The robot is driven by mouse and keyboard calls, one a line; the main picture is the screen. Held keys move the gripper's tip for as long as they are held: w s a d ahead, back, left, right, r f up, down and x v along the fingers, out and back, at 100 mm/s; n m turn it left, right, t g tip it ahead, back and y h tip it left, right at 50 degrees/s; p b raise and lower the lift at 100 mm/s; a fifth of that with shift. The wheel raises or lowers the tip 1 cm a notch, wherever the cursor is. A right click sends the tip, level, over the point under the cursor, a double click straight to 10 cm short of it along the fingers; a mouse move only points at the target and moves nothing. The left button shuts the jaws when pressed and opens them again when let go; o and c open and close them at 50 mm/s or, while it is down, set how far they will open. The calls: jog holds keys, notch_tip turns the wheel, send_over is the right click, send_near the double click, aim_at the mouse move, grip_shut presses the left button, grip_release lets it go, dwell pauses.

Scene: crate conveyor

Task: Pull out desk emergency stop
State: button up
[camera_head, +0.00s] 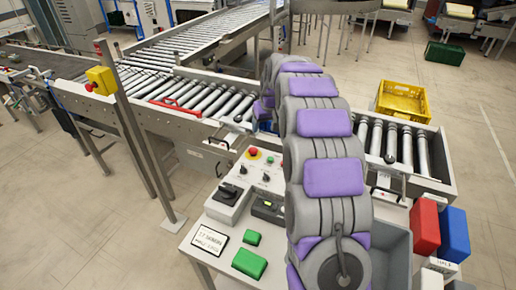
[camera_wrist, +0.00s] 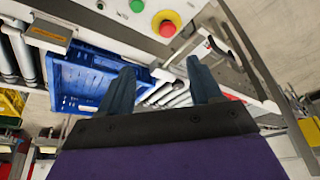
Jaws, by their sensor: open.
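The desk emergency stop (camera_head: 253,152) is a red mushroom button on a yellow base, on the grey control panel of the desk (camera_head: 190,255). In the wrist view the emergency stop (camera_wrist: 167,28) shows at the top, beyond my fingertips, with a green button (camera_wrist: 137,5) to its left. My gripper (camera_wrist: 160,82) is open and empty, its two dark fingers apart and not touching the button. In the head view my grey and purple arm hides the gripper and part of the desk. I cannot tell whether the button is pressed in or out.
A second red stop sits on a yellow box (camera_head: 101,80) on a post at left. Roller conveyors (camera_head: 205,97) run behind the desk. A yellow crate (camera_head: 403,115) stands at right. Green blocks (camera_head: 249,263), a red bin (camera_head: 425,228) and a blue bin (camera_head: 455,235) are near. A blue crate (camera_wrist: 88,75) shows left of my fingers.

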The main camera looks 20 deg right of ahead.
jog(key=b, duration=0.3)
send_over(253, 149)
jog(key=s+d, duration=0.2)
jog(key=s, duration=0.1)
notch_tip(253, 149, down, 12)
jog(key=shift+a+f, duration=0.1)
jog(key=a+f, duration=0.1)
jog(key=w+a+f, duration=0.1)
jog(key=shift+w+a+f, duration=0.2)
jog(key=shift+w+f, duration=0.1)
jog(key=shift+f, duration=0.1)
jog(key=shift+w+a+f, duration=0.15)
jog(key=shift+a+f, duration=0.15)
jog(key=shift+f, duration=0.1)
jog(key=shift+d+f, duration=0.2)
jog(key=shift+d, duration=1)
jog(key=shift+c, duration=0.6)
jog(key=shift+a+r, duration=0.1)
jog(key=shift+a, duration=0.75)
jog(key=c, duration=0.5)
jog(key=shift+d, duration=0.45)
grip_shut()
jog(key=shift+a, duration=0.2)
